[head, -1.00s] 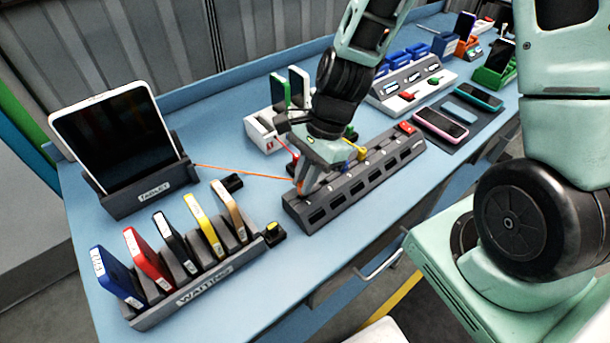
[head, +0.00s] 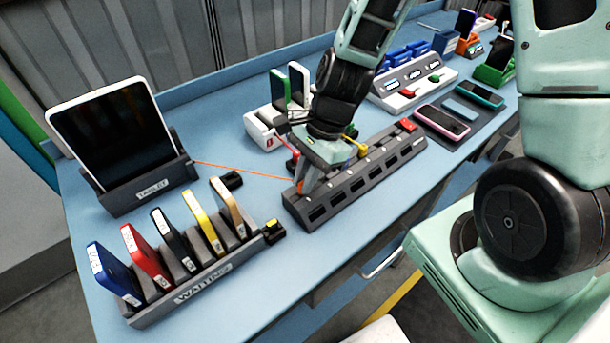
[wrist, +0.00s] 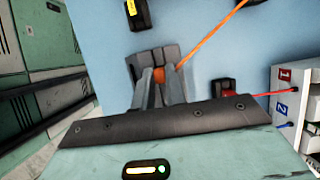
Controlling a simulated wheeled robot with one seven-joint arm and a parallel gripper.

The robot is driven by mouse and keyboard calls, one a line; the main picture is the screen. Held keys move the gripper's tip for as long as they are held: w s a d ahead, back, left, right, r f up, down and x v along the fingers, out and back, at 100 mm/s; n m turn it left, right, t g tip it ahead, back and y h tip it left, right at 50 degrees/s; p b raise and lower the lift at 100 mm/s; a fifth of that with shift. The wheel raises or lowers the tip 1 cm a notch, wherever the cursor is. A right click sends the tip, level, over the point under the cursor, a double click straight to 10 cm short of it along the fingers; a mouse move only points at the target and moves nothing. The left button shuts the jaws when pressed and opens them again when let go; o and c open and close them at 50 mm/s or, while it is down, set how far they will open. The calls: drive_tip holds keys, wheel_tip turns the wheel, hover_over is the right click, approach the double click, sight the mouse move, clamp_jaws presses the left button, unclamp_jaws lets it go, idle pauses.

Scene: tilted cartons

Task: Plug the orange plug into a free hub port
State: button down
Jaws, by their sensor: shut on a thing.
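My gripper (head: 301,190) is at the left end of the dark grey hub (head: 372,175), pointing down. It is shut on the orange plug (wrist: 157,77), which shows between the fingers in the wrist view. An orange cable (head: 235,172) runs from the plug left to the tablet stand. The plug is at the hub's end; whether it is seated in a port is hidden by the fingers. A red plug (head: 292,162) and a yellow plug (head: 362,151) are by the hub's back side. The hub's red switch (head: 408,125) is at its right end.
A tablet (head: 112,140) stands in its dock at the left. The WAITING rack (head: 205,282) holds several phones in front. A white charger box (head: 262,130) is behind the hub. Phones lie on a dark mat (head: 440,140) to the right.

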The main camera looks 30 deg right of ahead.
drive_tip(key=shift+f, duration=0.15)
drive_tip(key=c, duration=0.9)
unclamp_jaws()
drive_tip(key=shift+c, duration=0.2)
wheel_tip(320, 180, up, 7)
drive_tip(key=p, duration=0.7)
drive_tip(key=shift+a, duration=0.1)
drive_tip(key=s+a+r+n+h+b, duration=0.2)
drive_tip(key=s+r+n, duration=0.2)
drive_tip(key=n, duration=0.7)
drive_tip(key=s+a+r+n+h+b, duration=0.2)
drive_tip(key=s+a+r+n+b, duration=0.1)
drive_tip(key=s+n, duration=0.6)
drive_tip(key=r+n, duration=0.1)
drive_tip(key=n, duration=0.2)
drive_tip(key=shift+r+t+b, duration=0.15)
drive_tip(key=shift+t+b, duration=0.15)
drive_tip(key=shift+t, duration=0.1)
